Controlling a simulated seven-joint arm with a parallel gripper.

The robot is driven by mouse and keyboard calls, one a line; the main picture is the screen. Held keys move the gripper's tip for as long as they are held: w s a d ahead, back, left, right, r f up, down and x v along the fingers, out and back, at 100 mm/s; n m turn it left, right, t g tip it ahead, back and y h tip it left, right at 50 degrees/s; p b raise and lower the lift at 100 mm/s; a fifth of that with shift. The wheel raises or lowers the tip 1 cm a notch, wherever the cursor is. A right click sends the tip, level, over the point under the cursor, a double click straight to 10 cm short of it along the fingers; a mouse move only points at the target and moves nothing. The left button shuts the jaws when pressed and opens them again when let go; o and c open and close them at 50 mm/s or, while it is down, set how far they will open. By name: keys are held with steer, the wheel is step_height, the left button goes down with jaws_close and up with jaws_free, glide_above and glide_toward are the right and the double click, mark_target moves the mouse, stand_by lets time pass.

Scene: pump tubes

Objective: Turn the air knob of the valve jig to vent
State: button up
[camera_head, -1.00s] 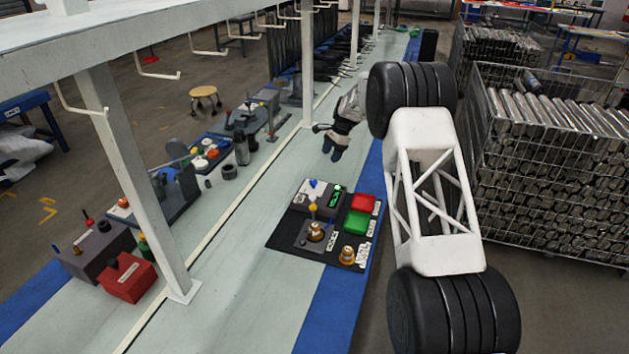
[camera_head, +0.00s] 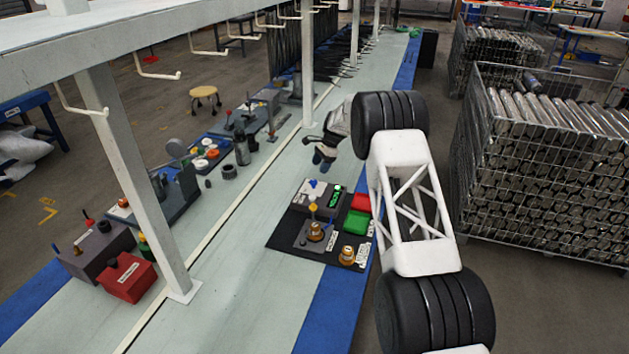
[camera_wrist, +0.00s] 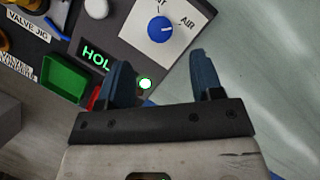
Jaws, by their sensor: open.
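The valve jig (camera_head: 283,238) is a dark board on the bench in the head view. Its blue air knob (camera_head: 313,183) sits at the back left and shows large at the top of the wrist view (camera_wrist: 159,29). The knob is on a white plate printed AIR at right; another label above is cut off. A pale mark on the knob seems to point right. A green-lit display (camera_wrist: 97,54) reads HOL, the rest hidden by a finger. My gripper (camera_head: 322,160) is open and empty above the jig's far end. In the wrist view its blue fingertips (camera_wrist: 158,64) are apart, below the knob.
A green tray (camera_head: 355,222) and a red tray (camera_head: 361,202) are on the jig's right side. Brass fittings (camera_head: 315,231) stand at its front. A white post (camera_head: 130,180) rises at left. Wire cages (camera_head: 540,160) stand at right.

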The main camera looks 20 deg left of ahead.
mark_target(314, 181)
steer(key=shift+x, duration=3.8)
steer(key=shift+c, duration=0.3)
steer(key=c, duration=0.8)
steer(key=shift+c, duration=0.2)
